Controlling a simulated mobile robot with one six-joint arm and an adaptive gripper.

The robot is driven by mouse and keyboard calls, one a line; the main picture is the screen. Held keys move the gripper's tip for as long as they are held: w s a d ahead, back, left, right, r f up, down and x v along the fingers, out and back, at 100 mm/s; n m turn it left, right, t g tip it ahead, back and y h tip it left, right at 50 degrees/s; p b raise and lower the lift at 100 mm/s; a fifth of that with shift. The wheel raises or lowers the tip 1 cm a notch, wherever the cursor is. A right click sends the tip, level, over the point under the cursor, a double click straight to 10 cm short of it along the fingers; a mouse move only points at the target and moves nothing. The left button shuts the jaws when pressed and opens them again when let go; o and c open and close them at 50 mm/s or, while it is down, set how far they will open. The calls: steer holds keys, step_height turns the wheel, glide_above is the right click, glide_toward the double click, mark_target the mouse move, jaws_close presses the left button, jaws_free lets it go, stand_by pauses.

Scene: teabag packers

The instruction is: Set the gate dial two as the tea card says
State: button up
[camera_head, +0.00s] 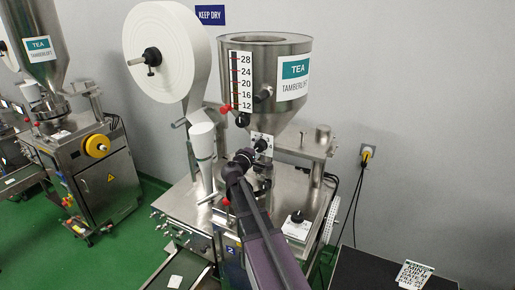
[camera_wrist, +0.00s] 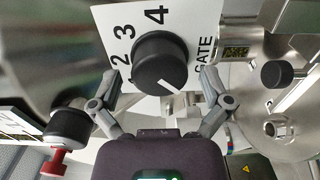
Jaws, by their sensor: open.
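The gate dial is a black round knob (camera_wrist: 162,64) on a white plate (camera_wrist: 183,17) marked GATE, with 2, 3 and 4 visible and a mark like 1 partly hidden. The knob's white line points to the lower right, away from the numbers. My gripper (camera_wrist: 160,82) is open, one finger on each side of the knob; I cannot tell whether they touch it.
A red-tipped black knob (camera_wrist: 68,127) sits left of my gripper, and another black knob (camera_wrist: 277,74) is to the right. A white paper roll (camera_head: 165,50) hangs left of the hopper. A second machine (camera_head: 100,165) stands further left. Green floor lies between.

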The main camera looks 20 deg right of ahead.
steer(key=v, duration=1.2)
stand_by(0.5)
steer(key=s+a+f+m+g+y+b, duration=0.1)
steer(key=s+f+m+g+y+b, duration=0.35)
steer(key=f, duration=0.75)
steer(key=s+f+m+g+y+b, duration=0.15)
steer(key=s+f+b, duration=0.45)
steer(key=f, duration=0.6)
steer(key=s+a+f+m+g+y+b, duration=0.1)
steer(key=s+a+f+g+y+b, duration=0.4)
steer(key=s+a+f+y+b, duration=0.3)
steer(key=a+f+b, duration=0.1)
steer(key=a+f, duration=0.3)
steer(key=f, duration=0.2)
steer(key=shift+f+m, duration=0.3)
steer(key=shift+s, duration=0.1)
